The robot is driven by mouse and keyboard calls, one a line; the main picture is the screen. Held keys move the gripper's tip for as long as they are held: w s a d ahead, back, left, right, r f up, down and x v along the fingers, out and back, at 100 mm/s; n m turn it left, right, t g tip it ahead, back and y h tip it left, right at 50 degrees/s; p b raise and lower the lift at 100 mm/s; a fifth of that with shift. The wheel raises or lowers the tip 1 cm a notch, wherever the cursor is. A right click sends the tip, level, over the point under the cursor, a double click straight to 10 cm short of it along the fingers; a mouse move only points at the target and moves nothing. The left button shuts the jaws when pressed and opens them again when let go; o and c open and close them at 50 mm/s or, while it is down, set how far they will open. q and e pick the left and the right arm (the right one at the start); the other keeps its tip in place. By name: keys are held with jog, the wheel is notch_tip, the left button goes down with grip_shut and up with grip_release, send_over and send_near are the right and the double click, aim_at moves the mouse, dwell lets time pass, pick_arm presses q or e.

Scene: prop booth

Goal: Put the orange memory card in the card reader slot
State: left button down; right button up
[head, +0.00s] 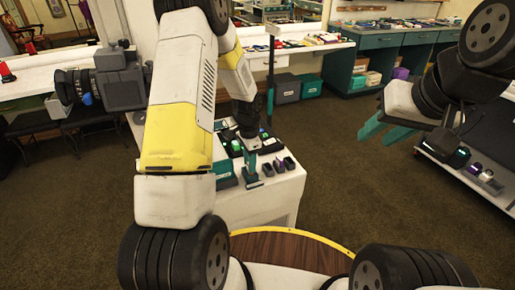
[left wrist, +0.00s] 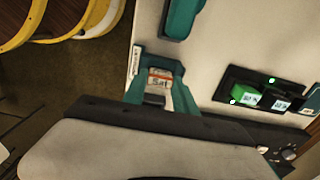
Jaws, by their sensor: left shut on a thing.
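My left gripper (left wrist: 160,84) has its teal fingers shut on a small card (left wrist: 160,76) with a white label and orange-red marks, which I take to be the orange memory card. In the head view the left gripper (head: 251,172) points down at the white table; the card cannot be made out there. A black panel with green lights (left wrist: 234,82), likely the card reader, holds a green card (left wrist: 245,97) and lies right of the gripper, apart from it. Its slot openings are unclear. My right gripper (head: 379,138) is open and empty, away to the right above the floor.
The white table (head: 284,190) also bears a teal box (head: 225,176) and several small dark holders (head: 279,165) near the gripper. A dark upright post (head: 270,85) stands behind. A cart with small items (head: 478,172) is at far right. Carpet lies open between.

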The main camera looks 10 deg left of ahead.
pick_arm(q)
jog(key=c, duration=0.9)
grip_release()
jog(key=shift+r, duration=3.55)
